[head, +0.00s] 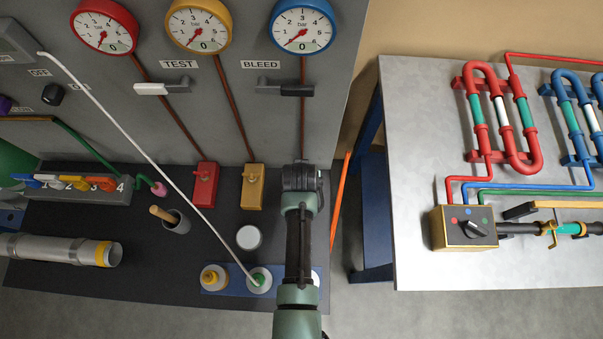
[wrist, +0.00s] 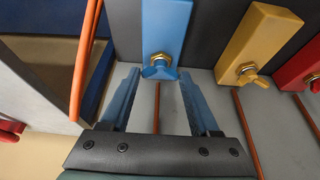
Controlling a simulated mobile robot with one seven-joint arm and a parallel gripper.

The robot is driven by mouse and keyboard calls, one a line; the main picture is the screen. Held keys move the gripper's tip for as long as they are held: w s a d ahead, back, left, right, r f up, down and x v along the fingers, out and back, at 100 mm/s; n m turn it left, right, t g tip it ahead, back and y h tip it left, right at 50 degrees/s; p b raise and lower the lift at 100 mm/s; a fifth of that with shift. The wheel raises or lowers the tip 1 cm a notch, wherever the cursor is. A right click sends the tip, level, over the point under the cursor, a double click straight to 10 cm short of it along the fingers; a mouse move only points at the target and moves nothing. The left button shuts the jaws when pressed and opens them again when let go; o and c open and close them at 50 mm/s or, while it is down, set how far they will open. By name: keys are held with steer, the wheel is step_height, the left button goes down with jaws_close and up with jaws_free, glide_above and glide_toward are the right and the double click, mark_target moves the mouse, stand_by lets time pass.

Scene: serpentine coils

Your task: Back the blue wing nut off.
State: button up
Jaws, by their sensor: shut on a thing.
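The blue wing nut (wrist: 160,72) sits on a brass fitting at the near end of a blue block (wrist: 166,28) in the wrist view. My gripper (wrist: 159,76) has one finger on each side of it and is shut on its wings. In the head view my gripper (head: 302,180) is at the panel's foot, right of the yellow block. There my arm hides the blue block, the wing nut and my fingertips. The blue-rimmed gauge (head: 302,28) above reads near 0.
A yellow block (head: 253,188) and a red block (head: 205,186) with their own wing nuts stand close to the left. An orange line (head: 340,205) runs just right of my gripper.

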steer(key=shift+c, duration=1.1)
steer(key=shift+n, duration=0.3)
steer(key=n, duration=0.1)
steer(key=n+y, duration=0.1)
steer(key=shift+d+n, duration=0.2)
steer(key=shift+n, duration=0.1)
steer(key=n+y+b, duration=0.1)
steer(key=n, duration=0.1)
steer(key=n+b, duration=0.1)
steer(key=n, duration=0.1)
steer(key=shift+w+d+f+n+g+y, duration=0.1)
steer(key=shift+d+n+g+y, duration=0.05)
steer(key=shift+n+g+y, duration=0.2)
steer(key=n+b, duration=0.1)
steer(key=n, duration=0.1)
steer(key=n+g+y+b, duration=0.1)
steer(key=n+b, duration=0.1)
steer(key=shift+w+d+g, duration=0.1)
steer(key=shift+w+g, duration=0.05)
steer(key=shift+g, duration=0.1)
steer(key=n+b, duration=0.1)
steer(key=n, duration=0.1)
steer(key=n+g+b, duration=0.1)
steer(key=n, duration=0.1)
steer(key=shift+n+g+y+b, duration=0.3)
steer(key=shift+n+y+b, duration=0.05)
steer(key=shift+n, duration=0.3)
